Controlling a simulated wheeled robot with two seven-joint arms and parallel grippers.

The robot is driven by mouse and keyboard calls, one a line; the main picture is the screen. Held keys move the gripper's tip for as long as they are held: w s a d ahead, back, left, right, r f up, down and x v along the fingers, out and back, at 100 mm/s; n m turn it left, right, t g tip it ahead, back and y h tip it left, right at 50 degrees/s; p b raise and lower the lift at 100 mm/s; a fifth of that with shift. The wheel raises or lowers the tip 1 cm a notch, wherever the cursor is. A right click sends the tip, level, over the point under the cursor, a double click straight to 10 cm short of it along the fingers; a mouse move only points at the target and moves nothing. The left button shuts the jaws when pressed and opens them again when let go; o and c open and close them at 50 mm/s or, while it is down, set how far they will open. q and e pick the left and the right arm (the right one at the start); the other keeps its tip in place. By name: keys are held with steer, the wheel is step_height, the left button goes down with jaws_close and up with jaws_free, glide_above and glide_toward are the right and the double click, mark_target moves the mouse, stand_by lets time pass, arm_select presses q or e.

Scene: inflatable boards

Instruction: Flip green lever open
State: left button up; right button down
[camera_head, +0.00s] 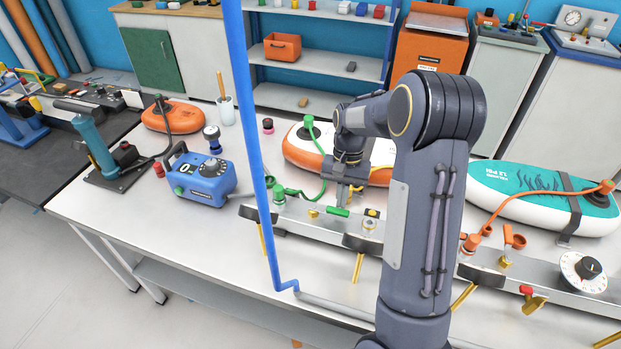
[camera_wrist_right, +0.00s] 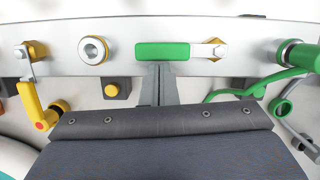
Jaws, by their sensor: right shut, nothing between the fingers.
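The green lever (camera_head: 337,211) lies along the silver manifold bar, beside its brass valve fitting (camera_head: 313,212). The lever also shows in the right wrist view as a green handle (camera_wrist_right: 162,51), with its pivot nut (camera_wrist_right: 213,49) at its right end. My right gripper (camera_head: 342,198) is over the bar, close to the lever. In the right wrist view its closed fingers (camera_wrist_right: 158,80) reach the lever's lower edge near its middle. They hold nothing. I cannot tell whether they touch it. My left gripper is not in view.
A green hose (camera_head: 303,192) runs from the bar to the orange-and-white board (camera_head: 300,155). A blue pump box (camera_head: 201,180) stands at left. A blue pole (camera_head: 258,120) rises at the table's front. A teal board (camera_head: 520,195) and a second manifold lie at right.

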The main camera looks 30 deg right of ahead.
steer(key=v, duration=0.7)
steer(key=shift+r+b, duration=0.3)
steer(key=shift+r, duration=0.1)
steer(key=s+a+r+n+t+y, duration=0.1)
steer(key=s+a+r+n+t, duration=0.25)
steer(key=s+a+r, duration=0.4)
steer(key=s+a+f+n+t, duration=0.4)
steer(key=s+a, duration=0.5)
steer(key=s, duration=0.4)
steer(key=shift+s+a+y, duration=0.2)
steer(key=shift+s+y, duration=0.1)
steer(key=shift+y, duration=0.1)
